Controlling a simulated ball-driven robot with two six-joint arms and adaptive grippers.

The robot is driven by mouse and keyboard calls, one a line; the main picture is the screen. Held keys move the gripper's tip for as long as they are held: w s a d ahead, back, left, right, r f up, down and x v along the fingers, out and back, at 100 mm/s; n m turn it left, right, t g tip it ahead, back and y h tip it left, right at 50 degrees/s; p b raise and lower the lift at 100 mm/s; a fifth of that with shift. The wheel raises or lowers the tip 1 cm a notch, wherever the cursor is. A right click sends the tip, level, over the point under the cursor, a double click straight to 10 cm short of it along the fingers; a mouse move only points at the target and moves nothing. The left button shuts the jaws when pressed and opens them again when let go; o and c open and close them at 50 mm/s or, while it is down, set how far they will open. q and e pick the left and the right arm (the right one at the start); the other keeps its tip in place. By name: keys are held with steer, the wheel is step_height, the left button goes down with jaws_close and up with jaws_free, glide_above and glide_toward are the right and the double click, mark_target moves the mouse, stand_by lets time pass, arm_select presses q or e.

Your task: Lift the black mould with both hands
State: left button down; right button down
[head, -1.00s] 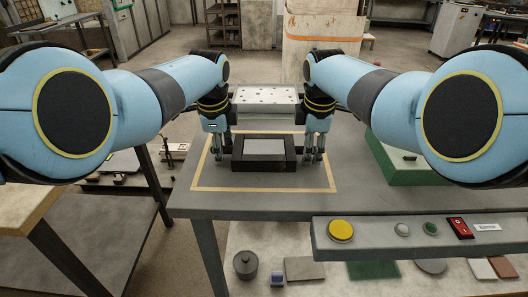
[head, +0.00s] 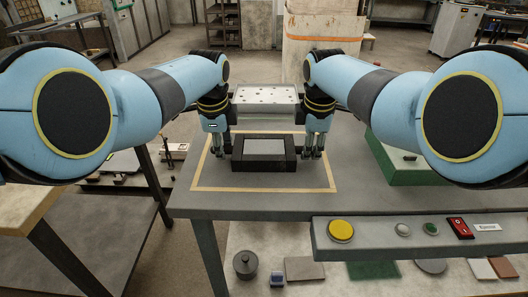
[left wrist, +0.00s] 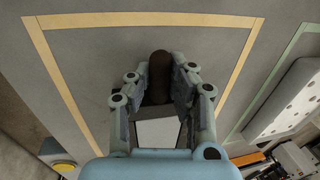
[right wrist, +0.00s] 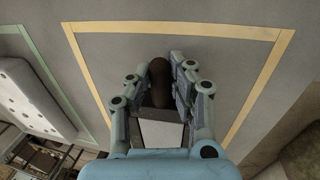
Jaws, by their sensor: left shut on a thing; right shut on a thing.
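The black mould (head: 264,165), a dark rectangular block with a pale grey top face, is at the table's middle inside the tan taped outline. Whether it touches the table is unclear. My left gripper (head: 222,144) is at its left end and my right gripper (head: 312,146) at its right end. In the left wrist view, my left gripper (left wrist: 158,76) is shut around a dark rounded handle (left wrist: 160,68) of the mould. In the right wrist view, my right gripper (right wrist: 158,80) is shut around the matching handle (right wrist: 158,74). Fingers partly hide the mould in both wrist views.
A white perforated block (head: 266,97) stands behind the mould. A green block (head: 405,172) lies to the right. A control panel with a yellow button (head: 341,231) and a red switch (head: 460,228) is at the front right. Bare table surrounds the mould inside the tape (head: 263,189).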

arm_select(q)
steer(key=shift+w+r, duration=0.1)
steer(key=shift+r, duration=0.1)
arm_select(e)
steer(key=shift+w+r, duration=0.1)
steer(key=shift+r, duration=0.1)
